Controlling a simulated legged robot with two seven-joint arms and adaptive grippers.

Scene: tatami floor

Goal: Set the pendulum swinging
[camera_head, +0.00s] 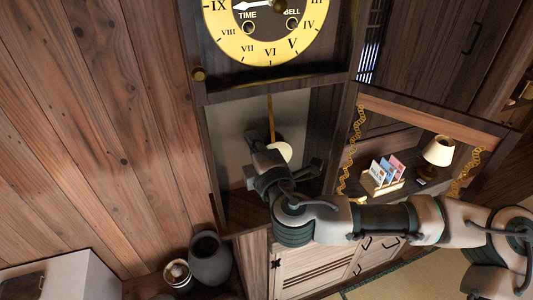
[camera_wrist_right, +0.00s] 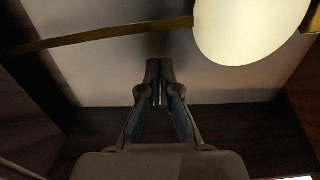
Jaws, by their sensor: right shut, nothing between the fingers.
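The pendulum hangs inside the open lower case of the wall clock (camera_head: 222,120). Its thin brass rod (camera_head: 270,112) and round pale-gold bob (camera_head: 285,150) show in the head view, the bob partly hidden by my right gripper (camera_head: 254,138). In the right wrist view the rod (camera_wrist_right: 100,35) crosses the top and the bob (camera_wrist_right: 250,28) is at upper right. There my right gripper (camera_wrist_right: 159,68) is shut and empty, its tips below the rod and left of the bob, with a visible gap. My left gripper is not in view.
The clock's glazed door (camera_head: 430,112) with gold trim stands open at right, above my arm. A lamp (camera_head: 438,151) and a card rack (camera_head: 385,172) show through it. A dark vase (camera_head: 209,262) stands below left. The case's side walls bound the space.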

